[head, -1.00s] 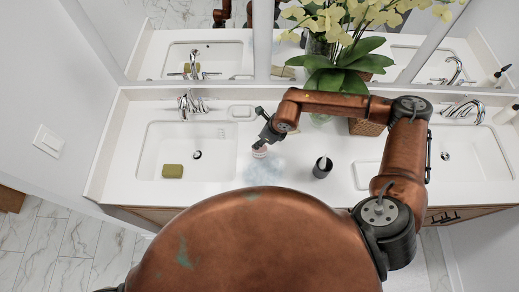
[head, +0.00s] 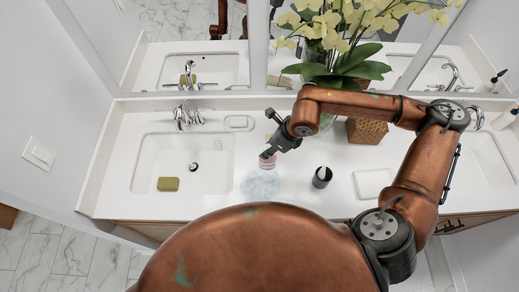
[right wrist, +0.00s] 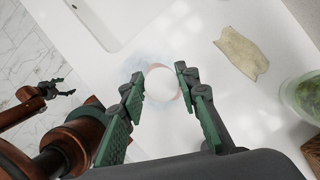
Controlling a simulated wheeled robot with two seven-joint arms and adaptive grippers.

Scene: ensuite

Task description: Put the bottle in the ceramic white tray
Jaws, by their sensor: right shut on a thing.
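The bottle (head: 267,161), small and pale with a pinkish body, is at my right gripper on the white counter between the basins. In the right wrist view its round white top (right wrist: 161,84) shows between the fingers. My right gripper (head: 270,152) is shut on it; whether its base touches the counter I cannot tell. A square white tray (head: 373,184) lies to the right, empty as far as I see. My left gripper (right wrist: 64,88) shows small at the left of the right wrist view; its fingers are too small to judge.
A dark cup (head: 321,177) stands between the bottle and the tray. A small white dish (head: 238,122) lies behind the left basin (head: 205,152), which holds a yellow-green sponge (head: 168,184). A woven box (head: 366,131) and potted orchid (head: 345,65) stand at the back.

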